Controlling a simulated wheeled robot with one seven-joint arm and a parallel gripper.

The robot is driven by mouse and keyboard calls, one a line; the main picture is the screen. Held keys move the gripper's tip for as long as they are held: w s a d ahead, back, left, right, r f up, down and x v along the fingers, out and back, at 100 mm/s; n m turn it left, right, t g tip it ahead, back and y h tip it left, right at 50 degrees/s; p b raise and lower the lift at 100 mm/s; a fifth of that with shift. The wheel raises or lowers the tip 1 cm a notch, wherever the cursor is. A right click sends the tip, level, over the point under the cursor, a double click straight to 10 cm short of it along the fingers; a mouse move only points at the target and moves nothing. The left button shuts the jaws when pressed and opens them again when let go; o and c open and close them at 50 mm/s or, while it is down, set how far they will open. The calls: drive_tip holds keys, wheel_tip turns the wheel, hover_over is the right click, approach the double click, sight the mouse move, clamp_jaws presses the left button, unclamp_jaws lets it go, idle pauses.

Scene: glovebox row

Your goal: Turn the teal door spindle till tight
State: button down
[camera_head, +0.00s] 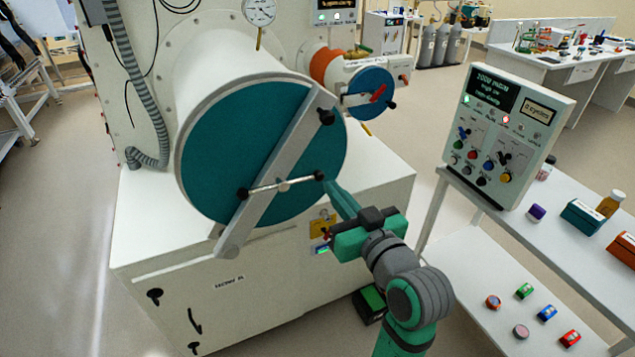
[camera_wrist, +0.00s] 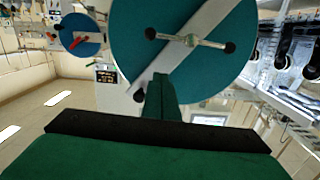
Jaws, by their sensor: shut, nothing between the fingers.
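The teal door (camera_head: 225,150) is a large round disc on the white cylinder, crossed by a slanted grey bar (camera_head: 262,195). At its middle is the spindle (camera_head: 283,186), with a thin metal cross-handle ending in black knobs. The handle lies nearly level, its right end slightly higher. The spindle also shows in the wrist view (camera_wrist: 190,40). My gripper (camera_head: 330,184) is shut and empty, its tip close to the right-hand knob in the head view. In the wrist view the fingertips (camera_wrist: 160,77) appear below the handle, apart from the knob. Contact is not clear in the head view.
A smaller blue door with a red handle (camera_head: 371,94) is behind, to the right. A control panel (camera_head: 505,130) stands on a white bench (camera_head: 480,207) at right, with several small coloured items. The white cabinet (camera_head: 180,285) is below the door. Floor at left is clear.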

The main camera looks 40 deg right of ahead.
hover_over(314, 178)
drive_tip(key=s+a, duration=0.2)
drive_tip(key=s, duration=0.2)
drive_tip(key=f, duration=0.2)
drive_tip(key=w+f, duration=0.1)
drive_tip(key=f, duration=0.1)
drive_tip(key=shift+w, duration=0.2)
drive_tip(key=shift+w+f, duration=0.15)
drive_tip(key=shift+f, duration=0.05)
drive_tip(key=shift+a, duration=0.15)
drive_tip(key=shift+f, duration=0.1)
